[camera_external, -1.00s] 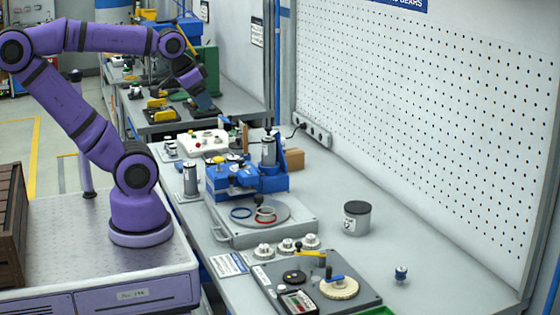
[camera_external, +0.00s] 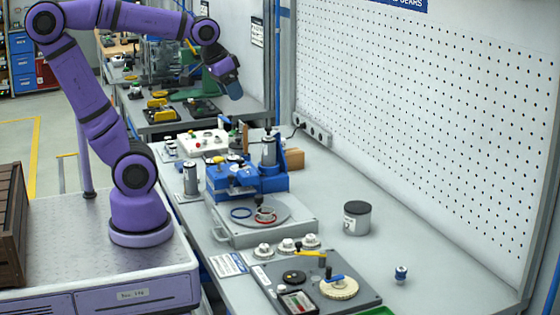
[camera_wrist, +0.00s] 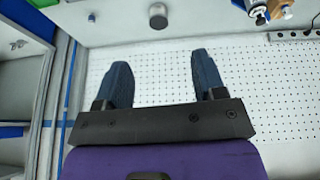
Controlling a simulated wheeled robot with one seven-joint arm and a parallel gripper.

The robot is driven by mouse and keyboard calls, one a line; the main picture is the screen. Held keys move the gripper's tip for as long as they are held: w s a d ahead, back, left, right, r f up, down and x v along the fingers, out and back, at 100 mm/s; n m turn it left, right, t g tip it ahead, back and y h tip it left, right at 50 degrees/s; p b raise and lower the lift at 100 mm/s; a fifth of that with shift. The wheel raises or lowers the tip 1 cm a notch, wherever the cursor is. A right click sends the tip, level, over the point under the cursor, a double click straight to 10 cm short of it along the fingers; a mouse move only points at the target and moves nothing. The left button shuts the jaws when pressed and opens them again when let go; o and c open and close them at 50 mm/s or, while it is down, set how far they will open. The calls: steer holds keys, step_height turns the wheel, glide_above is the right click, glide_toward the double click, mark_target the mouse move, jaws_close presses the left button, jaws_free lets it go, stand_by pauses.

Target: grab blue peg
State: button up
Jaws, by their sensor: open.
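A small blue-and-silver peg (camera_external: 401,273) stands alone on the right part of the grey bench. In the wrist view a small piece (camera_wrist: 91,18) near the top left looks like this peg, but it is too small to be sure. My gripper (camera_external: 234,90) is raised above the far part of the bench, well away from the peg. In the wrist view its two dark blue fingers (camera_wrist: 160,75) are spread apart with nothing between them.
A grey lidded can (camera_external: 357,218) stands between the blue press fixture (camera_external: 250,180) and the peg. A dark plate with a cream disc (camera_external: 339,288) lies left of the peg. A white pegboard (camera_external: 420,120) walls the bench's back. Bench around the peg is clear.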

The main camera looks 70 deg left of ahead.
steer(key=w+d+f+g, duration=0.1)
steer(key=w+d, duration=0.2)
steer(key=w, duration=0.4)
steer(key=w+d, duration=0.4)
steer(key=w, duration=0.2)
steer(key=n+g, duration=0.3)
steer(key=g, duration=0.1)
glide_above(401, 269)
steer(key=f, duration=3.2)
steer(key=shift+s+a, duration=0.15)
steer(key=shift+s, duration=0.05)
steer(key=shift+f, duration=0.55)
step_height(401, 269, down, 4)
steer(key=shift+f, duration=0.25)
steer(key=shift+w+f, duration=0.15)
steer(key=shift+f, duration=1.3)
steer(key=shift+w+f, duration=0.15)
steer(key=shift+f, duration=1.3)
steer(key=shift+c, duration=0.5)
